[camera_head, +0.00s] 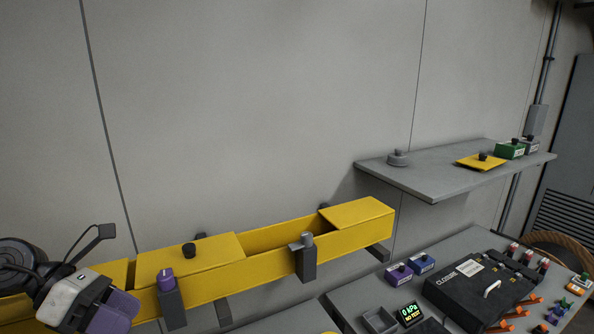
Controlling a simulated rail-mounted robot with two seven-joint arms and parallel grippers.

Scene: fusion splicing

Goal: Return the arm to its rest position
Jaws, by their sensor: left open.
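My left gripper (113,312) is at the lower left corner, at the end of my left arm, with white housing and purple fingers. It is open and nothing shows between its fingers. It is in front of the left part of the long yellow trough (270,262), and I cannot tell whether it touches it. The lower part of the gripper is near the picture's bottom edge. My right gripper is not in view.
A grey wall shelf (440,180) holds a yellow plate (482,162) and a green box (509,150). At lower right, a bench carries a black splicer case (470,290), blue-purple boxes and several small coloured parts.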

